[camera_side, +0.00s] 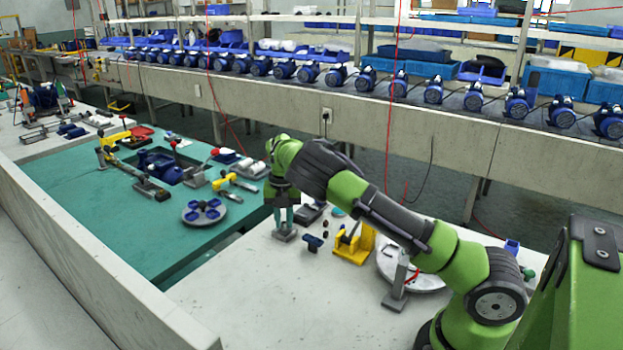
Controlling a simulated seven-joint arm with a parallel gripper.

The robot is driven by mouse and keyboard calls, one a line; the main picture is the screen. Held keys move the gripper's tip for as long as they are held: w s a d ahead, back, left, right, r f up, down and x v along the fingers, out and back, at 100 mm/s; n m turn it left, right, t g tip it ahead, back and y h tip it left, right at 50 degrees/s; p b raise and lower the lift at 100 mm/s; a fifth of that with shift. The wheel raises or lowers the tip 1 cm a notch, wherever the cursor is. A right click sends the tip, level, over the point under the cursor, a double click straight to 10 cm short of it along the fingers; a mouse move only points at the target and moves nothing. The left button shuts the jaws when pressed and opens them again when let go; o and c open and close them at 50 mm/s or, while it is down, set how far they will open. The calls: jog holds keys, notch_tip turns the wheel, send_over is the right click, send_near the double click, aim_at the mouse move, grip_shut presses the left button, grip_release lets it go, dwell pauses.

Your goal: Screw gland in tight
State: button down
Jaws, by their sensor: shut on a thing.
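My gripper (283,215) points straight down at the front end of the green arm, near the left edge of the pale bench. Its fingers are shut right above a small grey block (285,236) that stands on the bench. What lies between the fingers is too small and too hidden to make out clearly; by its place it looks to be the gland. I cannot tell how deep it sits in the grey block or whether it is tilted.
A small blue part (313,243) and a yellow fixture (353,245) stand right of my gripper. Behind lies a dark grey tray (309,214). A round grey plate with blue parts (204,212) lies on the green mat (110,215). The bench front is clear.

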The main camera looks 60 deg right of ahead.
aim_at(284, 222)
jog(key=m, duration=0.4)
jog(key=shift+s+f, duration=0.1)
jog(key=shift+f, duration=0.05)
jog(key=shift+m, duration=0.6)
jog(key=c, duration=1.2)
grip_release()
jog(key=shift+r, duration=2.4)
